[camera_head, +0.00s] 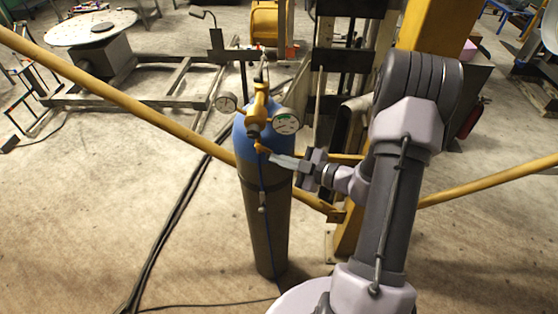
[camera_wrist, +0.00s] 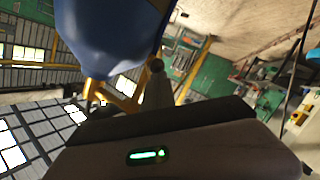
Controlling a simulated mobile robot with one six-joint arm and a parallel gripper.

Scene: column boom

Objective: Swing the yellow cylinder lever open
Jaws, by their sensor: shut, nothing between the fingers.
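A tall gas cylinder (camera_head: 265,225) with a blue top stands upright at the centre of the head view. A yellow fitting (camera_head: 257,108) with two round gauges sits on top of it. A small orange-yellow piece (camera_head: 262,149) shows at the front below this fitting; I cannot tell for sure whether it is the lever. My gripper (camera_head: 270,153) is shut and empty, its tip beside that piece; contact is unclear. In the wrist view the blue cylinder top (camera_wrist: 108,35) fills the upper left, close to my fingertips (camera_wrist: 156,66).
A yellow boom column (camera_head: 428,30) stands behind my arm, with long yellow bars (camera_head: 110,90) slanting across at both sides. A thin blue hose (camera_head: 262,195) hangs down the cylinder. Dark cables (camera_head: 175,215) run over the floor at left.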

